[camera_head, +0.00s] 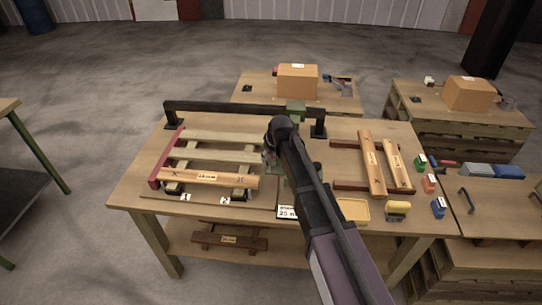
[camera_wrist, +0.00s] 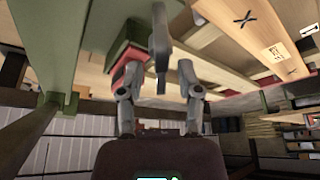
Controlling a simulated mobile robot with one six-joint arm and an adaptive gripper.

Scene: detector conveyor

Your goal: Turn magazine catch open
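A grey lever (camera_wrist: 160,45), which looks like the magazine catch, hangs down between the fingers of my gripper (camera_wrist: 159,72) in the wrist view. The fingers are apart, and I see no finger clearly touching the lever. A red block (camera_wrist: 127,72) and a green block (camera_wrist: 130,38) sit just behind the left finger. In the head view a green upright fixture (camera_head: 297,108) stands at the middle of the workbench (camera_head: 335,135). My arm hides much of the fixture, the catch and my fingertips there.
Left of my arm, a pallet frame (camera_head: 215,155) has pale slats and a marked board (camera_head: 208,178). A dark rail (camera_head: 235,110) spans behind it. Loose boards (camera_head: 372,163), a yellow tray (camera_head: 353,210) and coloured blocks (camera_head: 428,183) lie to the right.

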